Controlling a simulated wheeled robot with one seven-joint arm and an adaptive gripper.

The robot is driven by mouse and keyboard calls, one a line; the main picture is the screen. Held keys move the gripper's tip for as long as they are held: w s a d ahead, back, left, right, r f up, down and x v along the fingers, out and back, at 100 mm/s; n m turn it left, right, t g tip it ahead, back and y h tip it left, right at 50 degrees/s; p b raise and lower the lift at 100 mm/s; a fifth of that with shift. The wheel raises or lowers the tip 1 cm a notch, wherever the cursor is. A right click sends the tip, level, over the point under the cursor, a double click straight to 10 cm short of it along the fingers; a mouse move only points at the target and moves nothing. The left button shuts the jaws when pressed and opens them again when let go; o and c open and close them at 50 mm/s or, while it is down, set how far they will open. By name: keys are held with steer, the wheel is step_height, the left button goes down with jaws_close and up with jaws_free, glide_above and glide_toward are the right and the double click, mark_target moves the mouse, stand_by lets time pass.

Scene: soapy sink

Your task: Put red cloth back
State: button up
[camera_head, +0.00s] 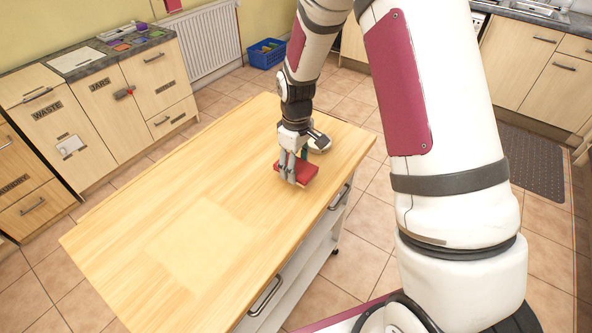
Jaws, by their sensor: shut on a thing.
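The red cloth (308,174) is a small flat red piece at the right edge of the wooden-topped island (190,225). My gripper (292,180) points down over it and is shut on it, with its fingers at the cloth's left side. Whether the cloth rests on the wood or is held just above it, I cannot tell. Part of the cloth is hidden behind the fingers.
A blue basket (267,53) sits on the floor by the radiator (200,40). A dark mat (530,160) lies at right.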

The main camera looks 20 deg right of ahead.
steer(key=shift+w+d, duration=0.1)
steer(key=shift+w, duration=0.2)
steer(key=shift+w+f+p, duration=0.15)
steer(key=shift+f+p, duration=0.05)
steer(key=shift+f, duration=0.7)
steer(key=shift+w+f+p, duration=0.1)
steer(key=shift+f+p, duration=0.05)
steer(key=shift+f, duration=0.75)
steer(key=shift+f, duration=0.15)
steer(key=o, duration=1.1)
